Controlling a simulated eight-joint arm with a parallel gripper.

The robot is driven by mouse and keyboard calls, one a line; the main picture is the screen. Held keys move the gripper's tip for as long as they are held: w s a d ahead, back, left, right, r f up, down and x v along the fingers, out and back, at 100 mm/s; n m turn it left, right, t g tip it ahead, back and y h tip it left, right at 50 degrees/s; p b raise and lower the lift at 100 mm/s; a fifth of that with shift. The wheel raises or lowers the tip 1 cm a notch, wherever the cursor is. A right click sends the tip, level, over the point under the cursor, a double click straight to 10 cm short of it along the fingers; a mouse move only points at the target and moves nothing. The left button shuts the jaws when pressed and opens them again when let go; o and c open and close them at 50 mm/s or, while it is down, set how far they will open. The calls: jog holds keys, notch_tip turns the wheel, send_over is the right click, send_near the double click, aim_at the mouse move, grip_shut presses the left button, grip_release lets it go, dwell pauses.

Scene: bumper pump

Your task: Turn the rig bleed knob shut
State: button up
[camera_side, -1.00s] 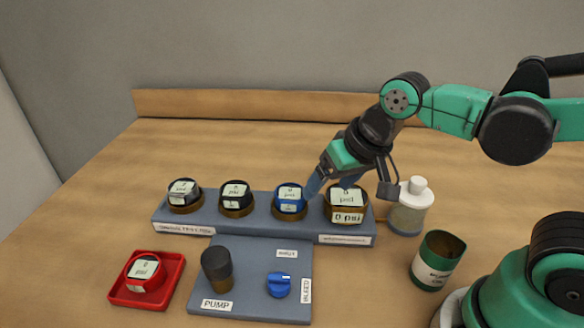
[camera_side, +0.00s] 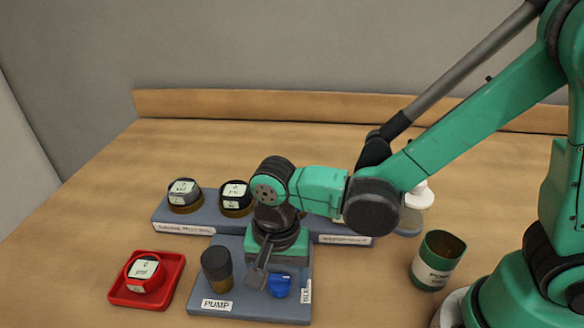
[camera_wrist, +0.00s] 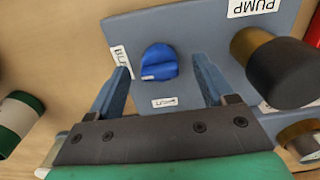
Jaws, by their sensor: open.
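The blue bleed knob (camera_side: 280,286) sits on the grey-blue pump panel (camera_side: 225,306), to the right of the black-topped pump knob (camera_side: 217,268). In the wrist view the bleed knob (camera_wrist: 159,60) lies between my two finger tips, with a gap on each side. A white mark shows on its lower left edge there. My gripper (camera_wrist: 163,66) is open and empty, pointing down over the panel. In the side view my gripper (camera_side: 268,280) hangs just above and beside the knob. A small upside-down label (camera_wrist: 164,102) lies below the knob; the BLEED label (camera_wrist: 120,57) is partly hidden by a finger.
The pump knob (camera_wrist: 279,66) stands to the right of my fingers in the wrist view. Gauges (camera_side: 184,195) line the rear rack, partly hidden by my arm. A red tray (camera_side: 117,296) holds a red gauge at left. A green cup (camera_side: 438,260) and a bottle (camera_side: 416,208) stand at right.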

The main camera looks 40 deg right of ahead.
jog(key=shift+f, duration=0.5)
grip_shut()
